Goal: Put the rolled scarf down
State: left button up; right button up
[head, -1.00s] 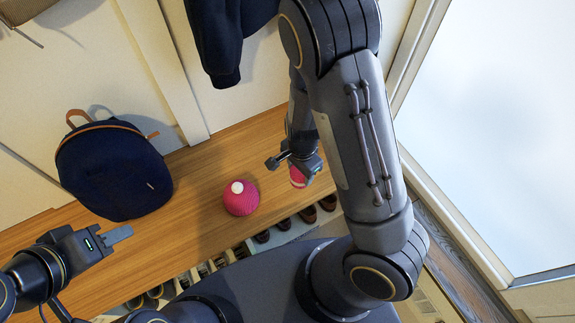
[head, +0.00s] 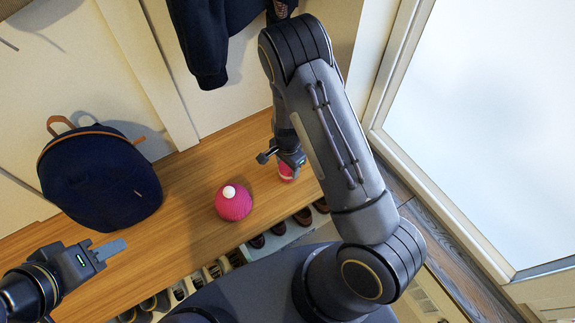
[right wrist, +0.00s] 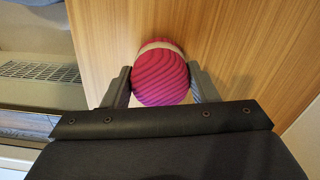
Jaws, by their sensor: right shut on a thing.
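The rolled scarf (right wrist: 161,77) is pink-red and striped with a pale band. In the right wrist view it sits between the two fingers of my right gripper (right wrist: 160,88), which is shut on it, with the wooden bench behind it. In the head view the scarf (head: 287,172) is partly hidden by my right gripper (head: 279,163), over the right part of the bench (head: 190,180). I cannot tell whether the scarf touches the bench. My left gripper (head: 108,251) is at the lower left, with no object seen in it; its opening is unclear.
A pink beanie with a white pompom (head: 234,205) is on the bench left of the scarf. A navy backpack (head: 100,180) stands further left. Shoes (head: 278,228) fill cubbies under the front edge. A dark garment (head: 205,45) hangs above. Bare wood lies between backpack and beanie.

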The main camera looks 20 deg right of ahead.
jog(key=shift+f, duration=0.2)
jog(key=o, duration=1)
jog(key=shift+r, duration=0.1)
